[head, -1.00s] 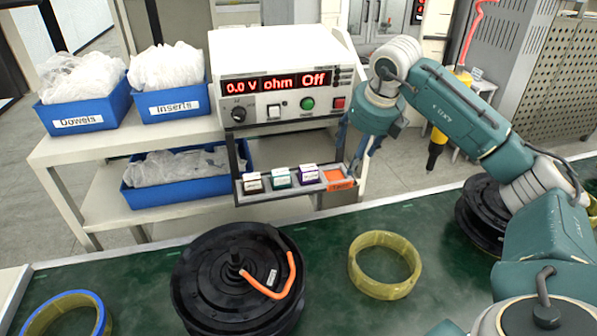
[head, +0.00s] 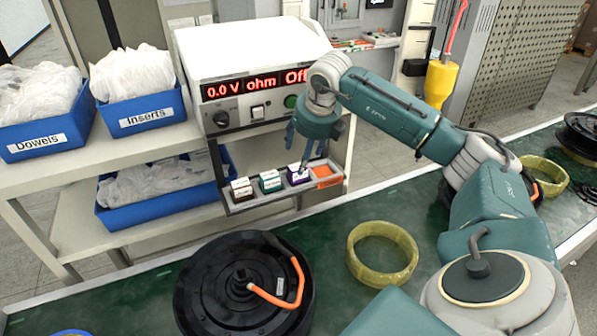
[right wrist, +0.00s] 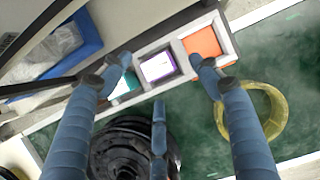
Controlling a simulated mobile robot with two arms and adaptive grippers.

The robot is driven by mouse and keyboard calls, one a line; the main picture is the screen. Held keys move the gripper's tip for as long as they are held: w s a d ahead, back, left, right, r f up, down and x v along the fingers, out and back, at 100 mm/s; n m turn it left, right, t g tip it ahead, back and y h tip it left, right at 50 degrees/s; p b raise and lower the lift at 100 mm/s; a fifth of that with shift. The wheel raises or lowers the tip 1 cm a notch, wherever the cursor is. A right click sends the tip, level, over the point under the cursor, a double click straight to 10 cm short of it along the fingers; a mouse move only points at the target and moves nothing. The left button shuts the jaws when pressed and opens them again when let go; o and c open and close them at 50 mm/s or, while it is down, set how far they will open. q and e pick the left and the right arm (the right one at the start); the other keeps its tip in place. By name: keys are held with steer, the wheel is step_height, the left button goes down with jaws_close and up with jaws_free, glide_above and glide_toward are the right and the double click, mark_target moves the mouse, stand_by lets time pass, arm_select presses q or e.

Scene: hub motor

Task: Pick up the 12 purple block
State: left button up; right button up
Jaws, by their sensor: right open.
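The purple block (head: 297,176), with a white top, sits in a tray (head: 262,203) below the meter, between the teal block (head: 270,182) and the orange compartment (head: 323,171). My right gripper (head: 307,158) is open above the tray near the purple block. In the right wrist view, the purple block (right wrist: 157,67) lies between the spread fingertips of the right gripper (right wrist: 160,68), with a third finger below it. No contact with it can be made out. My left gripper is not in view.
The meter (head: 247,90) stands close behind the tray. A brown block (head: 242,192) is at the tray's left end. Blue bins (head: 145,112) stand on the shelf at left. A black hub motor (head: 215,285) and a yellow ring (head: 382,254) lie on the green table in front.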

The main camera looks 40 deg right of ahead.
mark_target(298, 166)
steer(key=shift+w+a+f+p, duration=0.2)
steer(key=shift+w+f+p, duration=0.15)
steer(key=shift+f, duration=0.25)
steer(key=shift+w+a+f+p, duration=0.15)
steer(key=shift+w+f+p, duration=0.05)
steer(key=shift+f+p, duration=0.3)
steer(key=shift+x, duration=1.2)
steer(key=shift+d+f, duration=0.2)
steer(key=shift+f, duration=0.1)
steer(key=shift+a, duration=0.1)
steer(key=shift+c, duration=1.1)
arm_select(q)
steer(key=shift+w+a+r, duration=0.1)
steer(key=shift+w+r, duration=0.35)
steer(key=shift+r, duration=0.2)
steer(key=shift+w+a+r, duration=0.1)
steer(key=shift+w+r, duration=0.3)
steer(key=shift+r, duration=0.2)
arm_select(e)
steer(key=c, duration=1.1)
